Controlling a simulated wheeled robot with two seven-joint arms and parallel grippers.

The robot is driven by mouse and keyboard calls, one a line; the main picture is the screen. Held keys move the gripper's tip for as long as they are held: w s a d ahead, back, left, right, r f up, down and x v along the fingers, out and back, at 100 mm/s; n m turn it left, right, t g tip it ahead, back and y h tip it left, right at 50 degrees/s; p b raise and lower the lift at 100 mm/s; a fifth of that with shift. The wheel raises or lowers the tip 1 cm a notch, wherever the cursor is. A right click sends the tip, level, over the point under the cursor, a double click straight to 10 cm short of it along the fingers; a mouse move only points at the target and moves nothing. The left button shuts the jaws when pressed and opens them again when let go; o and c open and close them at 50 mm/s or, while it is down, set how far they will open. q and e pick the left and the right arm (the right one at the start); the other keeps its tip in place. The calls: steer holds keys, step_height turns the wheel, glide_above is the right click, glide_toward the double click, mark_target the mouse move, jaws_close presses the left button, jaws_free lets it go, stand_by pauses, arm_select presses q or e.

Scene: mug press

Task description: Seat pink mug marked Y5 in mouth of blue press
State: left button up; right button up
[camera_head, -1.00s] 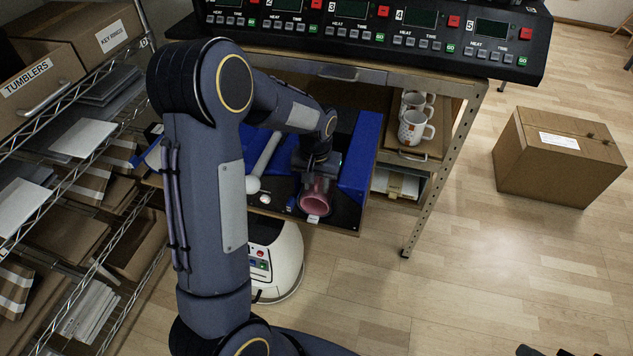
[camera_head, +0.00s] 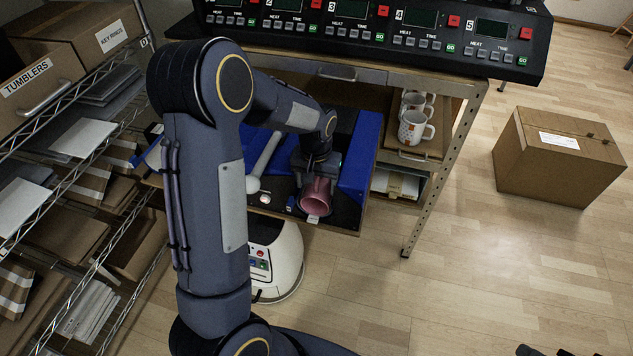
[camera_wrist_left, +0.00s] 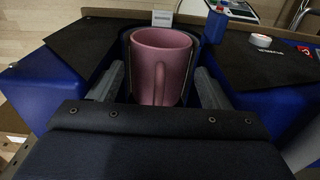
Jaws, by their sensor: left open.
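The pink mug (camera_head: 316,196) stands at the blue press (camera_head: 357,160), inside the dark blue curved mouth (camera_wrist_left: 207,52) seen in the left wrist view. The mug's handle faces the wrist camera in that view (camera_wrist_left: 160,82). How deep the mug sits is hidden. The mark Y5 is not visible. My left gripper (camera_head: 318,176) is open, with one finger on each side of the mug and gaps showing between. My right gripper cannot be made out.
A white-handled lever (camera_head: 264,160) lies left of the gripper. Spotted white mugs (camera_head: 414,128) stand on a shelf to the right. A control panel (camera_head: 370,30) spans the top. A cardboard box (camera_head: 555,155) sits on the floor. A wire rack stands left.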

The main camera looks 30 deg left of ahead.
arm_select(q)
steer(key=shift+r, duration=0.1)
steer(key=shift+w+r+p, duration=0.1)
steer(key=shift+r+p, duration=1.5)
steer(key=shift+r, duration=0.5)
steer(key=shift+o, duration=1)
steer(key=shift+r, duration=0.2)
steer(key=shift+r+p, duration=1.1)
steer(key=shift+r, duration=0.15)
steer(key=shift+o, duration=1.1)
steer(key=shift+r, duration=0.2)
steer(key=shift+r+p, duration=0.3)
steer(key=shift+p, duration=0.05)
steer(key=shift+f, duration=0.1)
